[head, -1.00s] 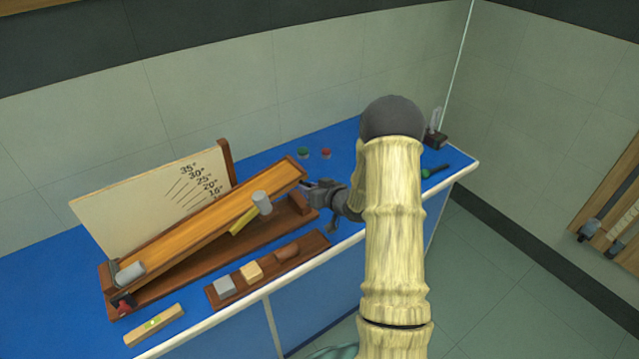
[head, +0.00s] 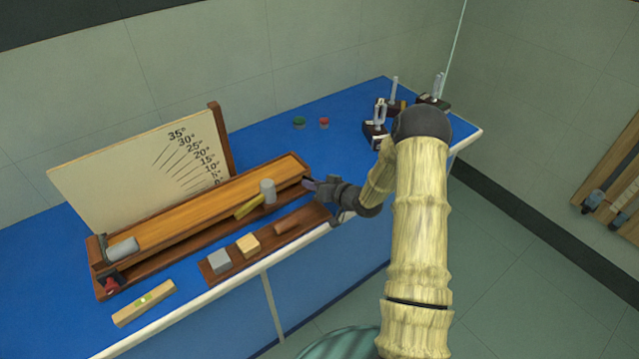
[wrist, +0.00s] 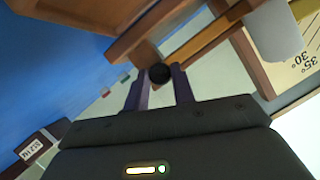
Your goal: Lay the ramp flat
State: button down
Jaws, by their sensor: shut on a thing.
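The ramp (head: 200,216) is a long orange-brown plank on a dark wooden base (head: 175,262). It lies low, close to the base, with its right end at most slightly raised. The angle board (head: 120,180) behind it shows marks from 35° down to near 0°. My gripper (head: 310,184) is at the ramp's right end. In the wrist view, my gripper's fingers (wrist: 160,84) are shut on a black round knob (wrist: 160,72) at the ramp's end. A grey cylinder (head: 122,249) sits at the ramp's left end. Another grey cylinder (head: 268,190) and a yellow piece (head: 249,207) are by its front side.
A wooden tray with a grey block (head: 220,260), a tan block (head: 248,245) and a brown block (head: 287,226) lies in front. A spirit level (head: 144,303) lies at front left. Small dark-based devices (head: 376,130) stand at the right back.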

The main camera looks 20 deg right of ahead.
jog(key=shift+s+f, duration=0.3)
jog(key=shift+f, duration=0.35)
jog(key=c, duration=1.6)
grip_release()
jog(key=o, duration=0.4)
jog(key=shift+w, duration=0.1)
jog(key=shift+o, duration=0.2)
jog(key=shift+w, duration=0.15)
jog(key=shift+r, duration=0.15)
jog(key=b+v, duration=0.2)
jog(key=v, duration=1.5)
jog(key=shift+s+r, duration=0.2)
jog(key=shift+r, duration=0.1)
